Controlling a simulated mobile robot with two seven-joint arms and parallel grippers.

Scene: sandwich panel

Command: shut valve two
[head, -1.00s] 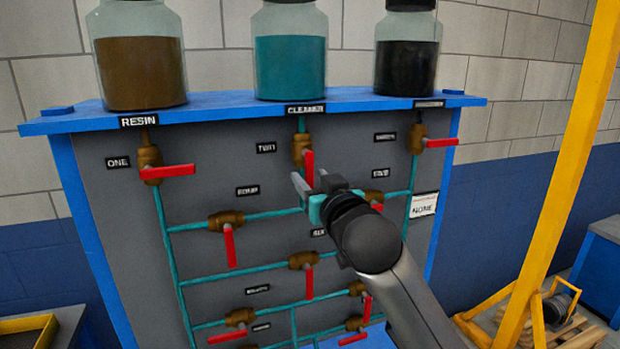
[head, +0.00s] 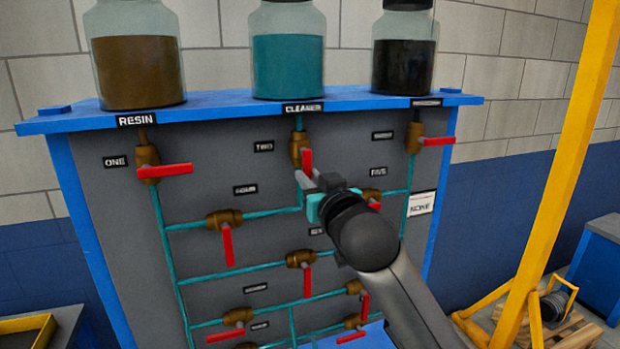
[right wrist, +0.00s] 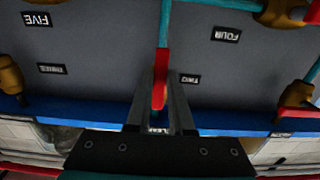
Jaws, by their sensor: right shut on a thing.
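Valve two has a brass body (head: 296,150) on the grey panel below the teal cleaner jar (head: 288,65). Its red handle (head: 307,161) hangs down, in line with the teal pipe. My right gripper (head: 306,181) is shut on the lower part of this handle. In the right wrist view, which is upside down, the red handle (right wrist: 161,72) sits between the two fingers (right wrist: 160,105), next to the label "TWO" (right wrist: 190,79). The fingers partly hide the handle's end in the head view. My left gripper is not in view.
Valve one's red handle (head: 165,170) lies sideways at left, and the top right valve's handle (head: 437,141) also lies sideways. Valve five's handle (head: 374,205) is close beside my right gripper. A yellow post (head: 565,190) stands at right.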

